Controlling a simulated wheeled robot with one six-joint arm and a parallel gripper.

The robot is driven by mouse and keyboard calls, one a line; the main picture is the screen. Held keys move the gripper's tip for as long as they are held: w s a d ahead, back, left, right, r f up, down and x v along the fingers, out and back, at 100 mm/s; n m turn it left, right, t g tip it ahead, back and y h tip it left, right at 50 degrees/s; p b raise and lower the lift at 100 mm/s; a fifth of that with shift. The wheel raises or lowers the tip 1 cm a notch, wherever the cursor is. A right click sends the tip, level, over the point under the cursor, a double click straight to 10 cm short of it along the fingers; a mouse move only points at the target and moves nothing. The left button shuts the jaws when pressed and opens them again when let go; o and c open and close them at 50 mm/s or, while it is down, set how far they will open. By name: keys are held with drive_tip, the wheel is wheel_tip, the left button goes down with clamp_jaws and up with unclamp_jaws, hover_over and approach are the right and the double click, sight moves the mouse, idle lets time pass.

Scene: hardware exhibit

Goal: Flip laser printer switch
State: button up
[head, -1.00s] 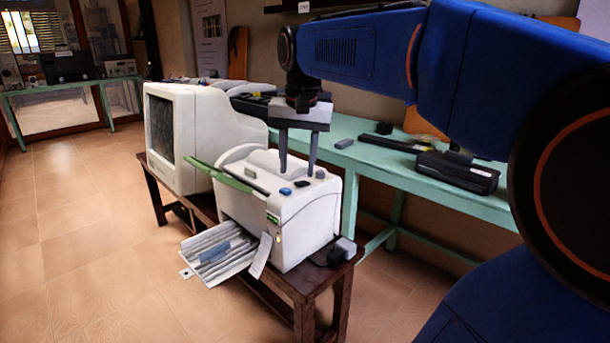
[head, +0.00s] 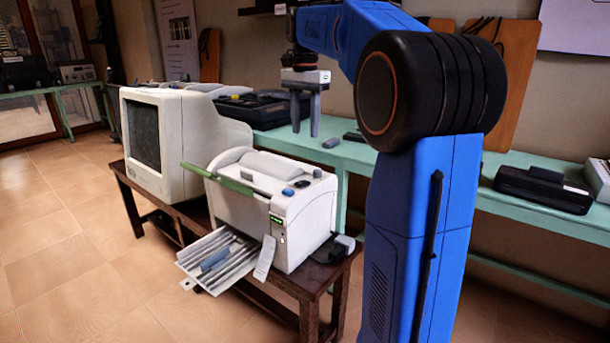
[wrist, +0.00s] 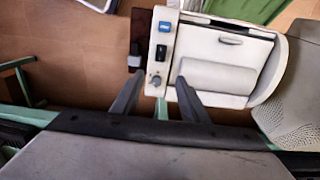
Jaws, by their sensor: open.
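The white laser printer (head: 302,218) stands on a dark wooden bench, with a green lid edge (head: 217,178) and an open front paper tray (head: 215,258). Its top right carries a blue button (head: 288,191), a black part (head: 303,183) and a grey knob (head: 317,173). I cannot tell which is the switch. My gripper (head: 305,134) is open and empty, fingers down, above the printer's far right end in the picture. No contact is visible.
A white CRT monitor (head: 180,140) stands left of the printer on the bench (head: 131,181). A small black device (head: 330,252) lies by the printer's right side. A green table (head: 355,153) holding black equipment runs behind. The tiled floor at front left is clear.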

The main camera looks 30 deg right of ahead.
sight(305, 181)
wheel_tip(305, 181, down, 15)
drive_tip(key=shift+f, duration=0.15)
idle(0.4)
drive_tip(key=shift+c, duration=0.3)
